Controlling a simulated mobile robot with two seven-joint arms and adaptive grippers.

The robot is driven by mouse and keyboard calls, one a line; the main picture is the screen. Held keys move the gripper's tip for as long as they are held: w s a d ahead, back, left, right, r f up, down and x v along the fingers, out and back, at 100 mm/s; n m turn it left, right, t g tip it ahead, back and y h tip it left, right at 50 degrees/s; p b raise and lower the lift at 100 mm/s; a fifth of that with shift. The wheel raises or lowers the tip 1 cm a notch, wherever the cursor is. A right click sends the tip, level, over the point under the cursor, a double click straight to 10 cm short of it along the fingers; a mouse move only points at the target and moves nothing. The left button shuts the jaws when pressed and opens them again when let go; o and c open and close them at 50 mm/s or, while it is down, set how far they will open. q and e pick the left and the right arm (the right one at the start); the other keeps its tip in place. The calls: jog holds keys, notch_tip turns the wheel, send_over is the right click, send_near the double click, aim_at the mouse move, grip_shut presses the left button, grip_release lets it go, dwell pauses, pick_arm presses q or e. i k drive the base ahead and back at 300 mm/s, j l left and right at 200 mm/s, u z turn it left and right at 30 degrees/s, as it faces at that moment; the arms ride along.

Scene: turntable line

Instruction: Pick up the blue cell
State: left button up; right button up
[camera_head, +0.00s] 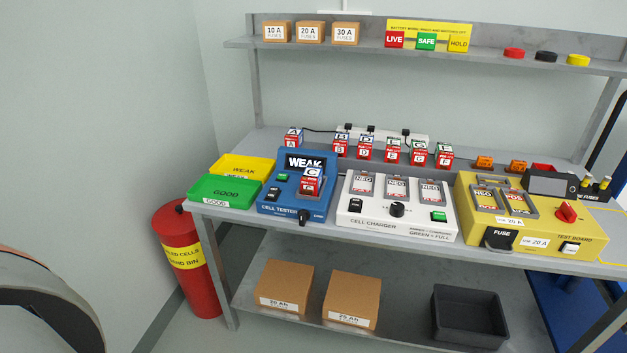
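Several small cells with red fronts and white letter labels stand in a row at the back of the bench (262,137). Cell A (292,141) is at the left and shows some blue. Cell B (341,147) and cell D (365,149) have dark blue near the top. Cells E (392,152), G (418,154) and F (443,156) follow to the right. Cell C (310,184) sits in the blue cell tester (270,208), whose screen reads WEAK. At this size I cannot tell which one is the blue cell. Neither of my grippers is in view.
A green GOOD tray (208,188) and yellow WEAK tray (262,165) lie left of the tester. A white cell charger (362,222) and yellow test board (540,235) fill the front right. An overhead shelf (375,44) and red bin (183,230) border the bench.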

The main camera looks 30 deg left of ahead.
aim_at(312, 178)
jog(key=i+j+u, duration=0.1)
jog(key=i+u, duration=0.2)
jog(key=u, duration=0.15)
jog(key=i+u, duration=0.25)
jog(key=u, duration=0.25)
